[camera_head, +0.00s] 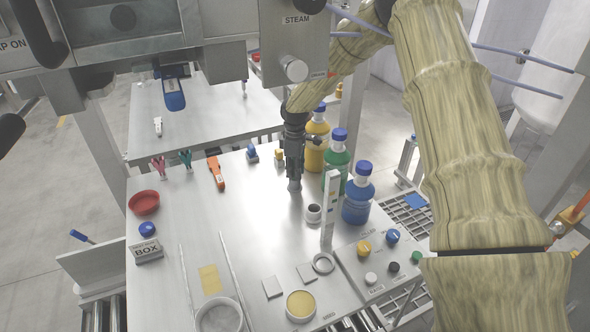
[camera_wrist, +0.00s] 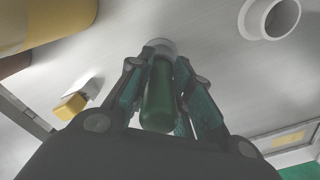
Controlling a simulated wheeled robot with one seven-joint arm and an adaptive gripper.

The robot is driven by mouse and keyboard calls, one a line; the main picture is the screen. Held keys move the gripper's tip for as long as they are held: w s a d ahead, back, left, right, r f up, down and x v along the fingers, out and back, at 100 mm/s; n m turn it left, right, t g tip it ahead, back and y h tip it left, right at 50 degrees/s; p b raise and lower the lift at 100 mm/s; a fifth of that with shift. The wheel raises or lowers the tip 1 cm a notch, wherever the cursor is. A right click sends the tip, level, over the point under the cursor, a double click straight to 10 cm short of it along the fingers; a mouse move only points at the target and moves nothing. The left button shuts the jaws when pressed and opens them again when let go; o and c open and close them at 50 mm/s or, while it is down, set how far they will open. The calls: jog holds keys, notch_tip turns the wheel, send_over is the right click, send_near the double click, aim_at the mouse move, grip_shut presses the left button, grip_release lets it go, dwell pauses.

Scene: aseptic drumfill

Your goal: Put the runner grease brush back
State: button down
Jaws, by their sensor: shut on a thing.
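My gripper (camera_head: 294,187) points down over the steel table. In the wrist view its fingers (camera_wrist: 163,100) are shut on the sides of a dark green handle (camera_wrist: 159,97), which I take to be the runner grease brush. A pale grey round end (camera_wrist: 162,46) shows beyond the handle; whether it touches the table I cannot tell. In the head view the gripper mostly hides it. A small white cup (camera_head: 313,213) with a dark opening stands just right of the gripper; it also shows in the wrist view (camera_wrist: 297,18). Whether it is the brush's holder is unclear.
Yellow (camera_head: 316,145), green (camera_head: 336,165) and blue (camera_head: 357,202) bottles stand close at right. A white upright post (camera_head: 329,215) rises in front of the gripper. Small blue (camera_head: 252,153) and yellow (camera_head: 279,156) pieces sit behind.

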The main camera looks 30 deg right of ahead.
jog(key=shift+f, duration=0.4)
jog(key=c, duration=1.2)
grip_release()
